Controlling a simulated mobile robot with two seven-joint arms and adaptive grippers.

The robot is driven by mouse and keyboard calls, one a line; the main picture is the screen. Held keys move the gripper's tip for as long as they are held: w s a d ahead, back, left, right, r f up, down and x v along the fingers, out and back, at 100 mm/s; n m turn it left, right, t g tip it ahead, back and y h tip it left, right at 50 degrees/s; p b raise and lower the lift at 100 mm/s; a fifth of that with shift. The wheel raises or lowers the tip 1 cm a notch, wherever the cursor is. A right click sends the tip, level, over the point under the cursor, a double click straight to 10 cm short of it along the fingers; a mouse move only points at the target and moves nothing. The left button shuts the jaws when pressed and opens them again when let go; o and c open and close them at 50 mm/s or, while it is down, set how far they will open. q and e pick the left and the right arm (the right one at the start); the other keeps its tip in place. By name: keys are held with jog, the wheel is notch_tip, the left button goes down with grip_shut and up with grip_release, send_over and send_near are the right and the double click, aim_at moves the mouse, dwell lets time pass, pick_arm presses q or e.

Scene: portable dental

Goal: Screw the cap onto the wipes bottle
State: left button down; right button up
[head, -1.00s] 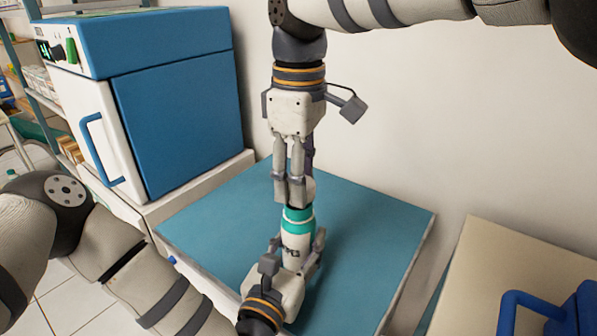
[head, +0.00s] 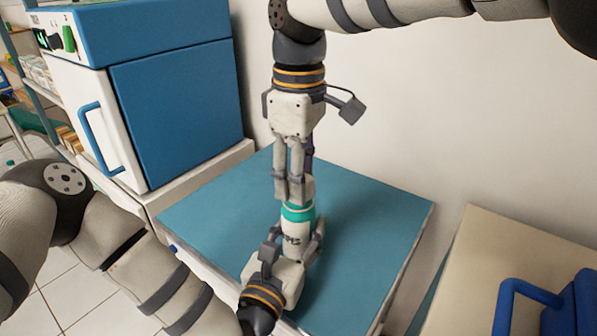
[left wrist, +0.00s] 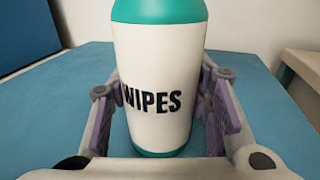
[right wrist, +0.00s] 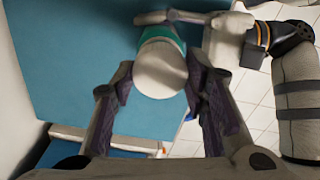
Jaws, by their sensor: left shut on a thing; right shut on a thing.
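The wipes bottle (head: 297,228) is white with teal bands and stands upright over the blue tabletop. Its "WIPES" label (left wrist: 155,100) faces the left wrist camera. My left gripper (head: 296,242) is shut around the bottle's body from the front. My right gripper (head: 292,196) points down from above and is shut on the white cap (right wrist: 160,70). The cap is over the bottle's teal shoulder (right wrist: 158,34), in line with it. The fingers partly hide the cap in the head view, and I cannot tell whether its thread is engaged.
The blue-topped table (head: 375,225) is otherwise clear around the bottle. A blue and white cabinet unit (head: 175,110) stands at the back left. A beige surface with a blue-handled object (head: 535,300) is at the right. A plain wall is behind.

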jog(key=shift+f, duration=0.55)
